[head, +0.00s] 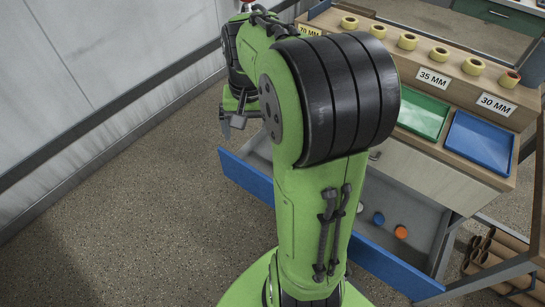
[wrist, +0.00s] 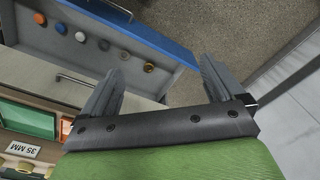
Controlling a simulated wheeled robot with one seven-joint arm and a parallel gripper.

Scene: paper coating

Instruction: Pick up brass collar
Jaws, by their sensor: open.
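The brass collar (wrist: 148,67) appears to be the small brass-coloured ring at the near end of a row of round parts in the open drawer (wrist: 100,18). My gripper (wrist: 160,67) is open and empty. In the wrist view the collar shows between its two fingers, beyond them and apart, nearer the left finger. In the head view my gripper (head: 230,124) is above the drawer's far left end. The drawer's blue front (head: 245,178) shows there, but my arm hides the collar.
Orange (head: 401,232), blue (head: 378,218) and white (head: 360,208) round parts lie in the drawer, with further parts beside the collar. A bench with yellow rolls (head: 439,54), a green tray (head: 423,116) and a blue tray (head: 478,142) stands above. Floor before the drawer is clear.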

